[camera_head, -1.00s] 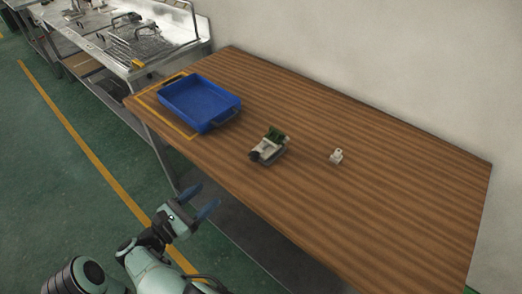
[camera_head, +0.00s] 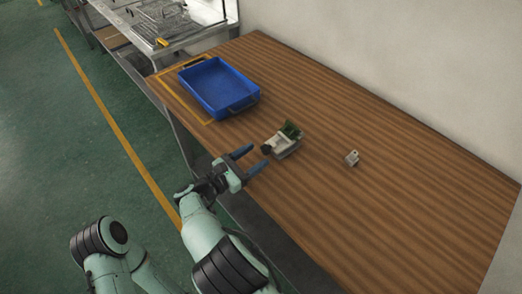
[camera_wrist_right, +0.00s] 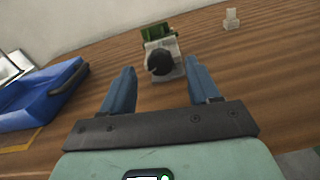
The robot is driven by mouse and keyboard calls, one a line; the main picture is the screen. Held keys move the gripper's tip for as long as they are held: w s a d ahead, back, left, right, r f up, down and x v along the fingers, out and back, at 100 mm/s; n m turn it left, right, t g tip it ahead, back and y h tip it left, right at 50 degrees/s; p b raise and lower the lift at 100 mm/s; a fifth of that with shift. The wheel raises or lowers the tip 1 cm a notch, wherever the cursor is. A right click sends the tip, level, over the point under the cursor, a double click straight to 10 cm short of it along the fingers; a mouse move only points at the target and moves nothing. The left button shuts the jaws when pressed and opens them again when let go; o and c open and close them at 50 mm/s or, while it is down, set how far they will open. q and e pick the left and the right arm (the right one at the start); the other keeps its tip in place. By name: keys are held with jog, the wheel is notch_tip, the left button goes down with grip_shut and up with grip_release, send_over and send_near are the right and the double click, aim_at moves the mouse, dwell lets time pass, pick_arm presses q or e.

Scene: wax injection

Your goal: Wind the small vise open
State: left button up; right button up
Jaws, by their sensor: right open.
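The small vise (camera_head: 286,143) stands on the wooden table, with a pale body, a green part at its back and a dark round knob (camera_head: 267,149) on its near side. In the right wrist view the vise (camera_wrist_right: 162,42) is straight ahead, its black knob (camera_wrist_right: 160,62) facing me. My right gripper (camera_head: 249,161) is open and empty at the table's near edge, just short of the knob. In the right wrist view its two blue fingers (camera_wrist_right: 161,82) stand apart on either side of the knob's line, not touching it. My left gripper is not in view.
A blue tray (camera_head: 254,100) sits at the table's left end inside yellow tape. A small pale part (camera_head: 351,158) stands right of the vise. The wooden table (camera_head: 400,190) is clear further right. A metal bench (camera_head: 185,45) stands beyond the tray, and a wall runs behind.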

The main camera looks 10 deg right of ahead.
aim_at(263, 151)
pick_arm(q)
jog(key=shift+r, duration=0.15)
pick_arm(e)
jog(key=shift+x, duration=1.55)
jog(key=shift+c, duration=0.2)
jog(key=c, duration=1)
jog(key=shift+f+n+b, duration=0.15)
jog(key=shift+n+b, duration=1.05)
jog(key=shift+n, duration=0.2)
jog(key=shift+n+b, duration=0.5)
jog(key=shift+n, duration=0.5)
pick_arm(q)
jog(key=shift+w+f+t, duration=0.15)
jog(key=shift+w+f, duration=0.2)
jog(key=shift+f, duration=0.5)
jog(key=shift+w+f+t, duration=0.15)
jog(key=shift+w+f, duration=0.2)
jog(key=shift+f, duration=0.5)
pick_arm(e)
jog(key=shift+n, duration=0.9)
pick_arm(q)
jog(key=shift+b, duration=0.3)
pick_arm(e)
jog(key=shift+n, duration=0.3)
